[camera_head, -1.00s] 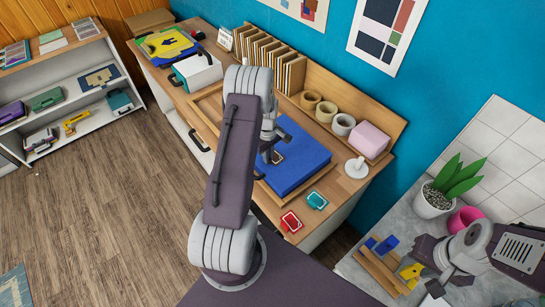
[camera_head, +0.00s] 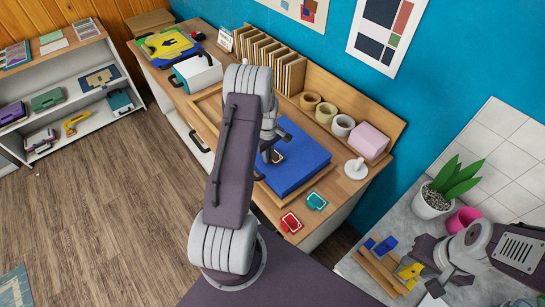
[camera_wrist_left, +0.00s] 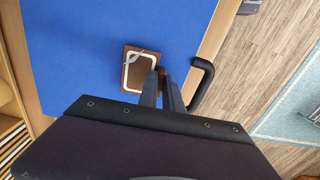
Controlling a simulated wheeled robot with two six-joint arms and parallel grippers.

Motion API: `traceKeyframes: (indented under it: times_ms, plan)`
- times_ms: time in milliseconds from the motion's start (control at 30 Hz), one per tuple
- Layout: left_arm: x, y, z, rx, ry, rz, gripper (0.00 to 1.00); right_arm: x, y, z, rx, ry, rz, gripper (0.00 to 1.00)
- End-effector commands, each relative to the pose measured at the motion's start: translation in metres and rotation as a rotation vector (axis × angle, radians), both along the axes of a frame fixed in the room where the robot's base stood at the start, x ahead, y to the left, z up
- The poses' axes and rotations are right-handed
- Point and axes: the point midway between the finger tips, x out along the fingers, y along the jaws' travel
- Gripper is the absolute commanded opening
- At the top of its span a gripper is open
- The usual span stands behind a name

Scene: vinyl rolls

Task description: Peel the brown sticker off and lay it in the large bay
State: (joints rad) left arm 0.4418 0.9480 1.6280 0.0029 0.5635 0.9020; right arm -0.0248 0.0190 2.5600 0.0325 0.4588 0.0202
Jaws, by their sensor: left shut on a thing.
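The brown sticker (camera_wrist_left: 133,81), with a white rounded outline, is over the blue sheet in the left wrist view. It also shows in the head view (camera_head: 278,157) beside the gripper tips. My left gripper (camera_wrist_left: 162,76) is shut on the sticker at its edge nearest the wrist. In the head view the left gripper (camera_head: 270,151) is low over the blue sheet (camera_head: 298,165). I cannot tell how much of the sticker is still touching the sheet. My right arm is at the lower right; its gripper's jaws cannot be made out. I cannot tell which part is the large bay.
A red-edged piece (camera_head: 291,221) and a teal piece (camera_head: 316,201) lie at the table's front edge. A wooden frame (camera_head: 205,105) is left of the blue sheet, partly behind my arm. Tape rolls (camera_head: 326,112) and a pink block (camera_head: 369,141) stand behind. A black handle (camera_wrist_left: 202,86) is near the gripper.

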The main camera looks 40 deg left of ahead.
Motion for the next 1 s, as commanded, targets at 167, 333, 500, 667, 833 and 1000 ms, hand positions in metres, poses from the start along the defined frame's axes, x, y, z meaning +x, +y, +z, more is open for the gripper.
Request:
traceKeyframes:
  times_ms: [167,333,500,667,833,1000]
  plan:
    - [0.0,0.0,0.014,0.0,0.0,0.0,0.0,0.0,0.0,0.011,0.0,0.0,0.0,0.36]
    - [0.0,0.0,0.025,0.0,0.0,0.0,0.0,0.0,0.0,0.019,0.0,0.0,0.0,0.36]
    - [0.0,0.0,0.035,0.0,0.0,0.0,0.0,0.0,0.0,0.027,0.0,0.0,0.0,0.36]
    - [0.0,0.0,0.045,0.0,0.0,0.0,0.0,0.0,0.0,0.035,0.0,0.0,0.0,0.36]
    - [0.0,0.0,0.055,0.0,0.0,0.0,0.0,0.0,0.0,0.042,0.0,0.0,0.0,0.36]
    - [0.0,0.0,0.061,0.0,0.0,0.0,0.0,0.0,0.0,0.046,0.0,0.0,0.0,0.36]
